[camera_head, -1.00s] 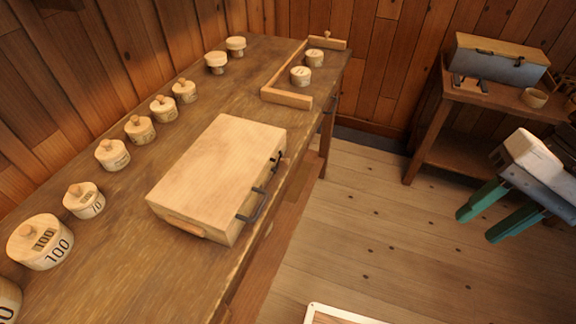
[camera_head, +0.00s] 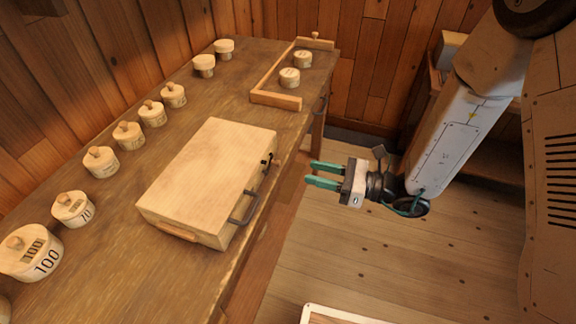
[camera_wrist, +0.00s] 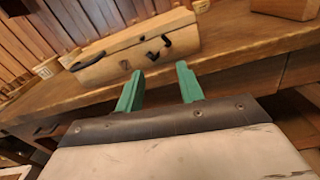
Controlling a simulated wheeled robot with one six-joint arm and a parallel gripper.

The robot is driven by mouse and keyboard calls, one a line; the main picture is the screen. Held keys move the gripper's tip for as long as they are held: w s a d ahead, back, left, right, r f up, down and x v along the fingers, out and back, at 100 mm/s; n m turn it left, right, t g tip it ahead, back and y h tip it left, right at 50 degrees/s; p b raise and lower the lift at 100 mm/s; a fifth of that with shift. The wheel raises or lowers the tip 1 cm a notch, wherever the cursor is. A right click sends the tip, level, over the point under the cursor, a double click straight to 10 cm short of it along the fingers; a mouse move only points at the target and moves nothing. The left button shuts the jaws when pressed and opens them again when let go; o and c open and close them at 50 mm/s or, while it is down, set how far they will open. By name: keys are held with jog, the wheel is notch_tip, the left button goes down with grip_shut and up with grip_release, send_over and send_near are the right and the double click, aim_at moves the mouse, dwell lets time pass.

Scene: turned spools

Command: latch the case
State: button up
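The wooden case (camera_head: 205,180) lies with its lid down on the workbench. Its front side faces right, with a dark handle (camera_head: 243,208) and a small dark latch (camera_head: 267,160) near the far end. In the wrist view the case (camera_wrist: 125,50) shows its front, with the handle (camera_wrist: 88,60) at left and the dark latch parts (camera_wrist: 158,46) at right; whether they are fastened I cannot tell. My gripper (camera_head: 312,174) has green fingers, open and empty, pointing at the case front from the right. It is apart from the case. The fingers also show in the wrist view (camera_wrist: 160,80).
The workbench (camera_head: 150,260) holds a row of several wooden spool-like jars (camera_head: 128,135) along the wall. A wooden corner frame (camera_head: 275,98) with two small lidded pots (camera_head: 290,77) stands at the far end. Open floor (camera_head: 400,260) lies right of the bench.

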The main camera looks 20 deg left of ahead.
jog(key=a, duration=0.8)
jog(key=shift+w+f+m, duration=0.3)
jog(key=shift+w+f, duration=0.15)
grip_shut()
